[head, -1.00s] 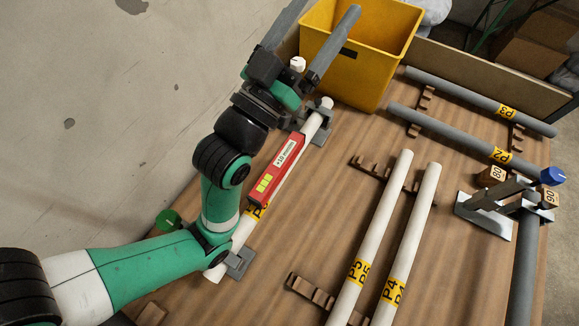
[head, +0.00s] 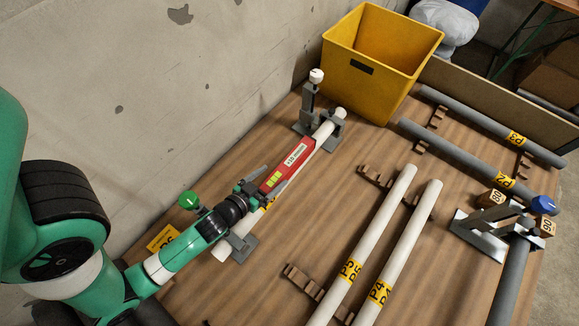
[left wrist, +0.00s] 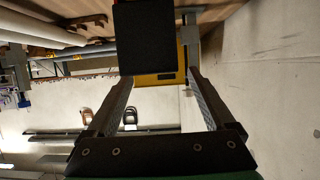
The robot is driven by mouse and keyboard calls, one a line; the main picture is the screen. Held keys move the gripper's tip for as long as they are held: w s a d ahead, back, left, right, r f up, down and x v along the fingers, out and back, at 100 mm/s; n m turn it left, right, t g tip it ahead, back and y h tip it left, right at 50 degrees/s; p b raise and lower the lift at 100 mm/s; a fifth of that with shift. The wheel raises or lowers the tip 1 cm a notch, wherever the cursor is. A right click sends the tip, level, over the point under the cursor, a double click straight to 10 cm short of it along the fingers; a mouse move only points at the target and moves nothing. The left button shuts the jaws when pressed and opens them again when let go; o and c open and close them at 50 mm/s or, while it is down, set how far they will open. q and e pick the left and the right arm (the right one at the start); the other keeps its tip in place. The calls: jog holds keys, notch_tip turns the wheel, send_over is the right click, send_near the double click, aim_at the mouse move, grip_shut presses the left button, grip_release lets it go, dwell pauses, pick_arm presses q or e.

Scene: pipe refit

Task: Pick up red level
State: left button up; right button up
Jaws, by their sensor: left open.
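The red level (head: 288,165), with a white label and yellow marks, lies along a white pipe (head: 327,127) held in grey clamps left of the table's middle. My left gripper (head: 267,181) is at the near end of the level, fingers pointing along it toward the yellow bin. The fingers are open. In the left wrist view, the open fingers (left wrist: 160,76) have a dark block (left wrist: 148,38) above and between them; I cannot tell for sure that it is the level's end. No grip on the level shows. My right gripper is not in view.
A yellow bin (head: 372,75) stands at the far end, beside the wall. White pipes P5 (head: 372,230) and P4 (head: 410,235) lie to the right on brown racks. Grey pipes P2 (head: 450,152) and P3 (head: 480,121) lie beyond. A green-topped valve (head: 189,201) is near my left arm.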

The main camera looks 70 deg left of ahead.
aim_at(280, 171)
pick_arm(q)
jog(key=x, duration=0.3)
jog(key=shift+w, duration=0.15)
jog(key=shift+w+a+b, duration=0.2)
jog(key=shift+w+b, duration=0.15)
jog(key=x, duration=0.1)
jog(key=b+x, duration=0.1)
jog(key=x, duration=0.2)
jog(key=shift+w+r, duration=0.3)
jog(key=shift+w, duration=0.15)
grip_shut()
